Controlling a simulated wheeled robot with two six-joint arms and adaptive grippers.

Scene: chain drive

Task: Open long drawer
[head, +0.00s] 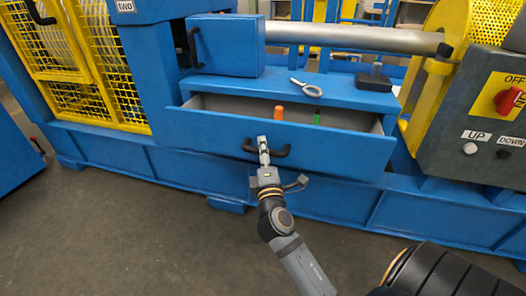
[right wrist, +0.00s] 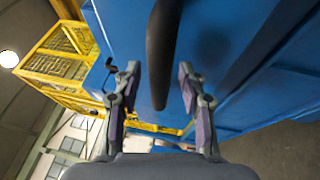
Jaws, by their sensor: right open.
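The long drawer (head: 335,147) is a wide blue drawer under the blue machine, and it stands partly pulled out. An orange-handled item (head: 279,113) and a green one (head: 317,118) show inside it. Its black bar handle (head: 283,153) is on the front face. My right gripper (head: 264,145) is at the middle of this handle. In the right wrist view the handle (right wrist: 162,50) passes between the two fingers of my open gripper (right wrist: 159,68), with gaps visible on both sides. My left gripper is not in view.
A grey ring-ended tool (head: 306,88) lies on the blue ledge above the drawer. A smaller blue box front (head: 226,45) with a black handle is above left. A control panel (head: 480,120) stands at right, yellow mesh guards (head: 85,60) at left. The floor (head: 150,230) in front is clear.

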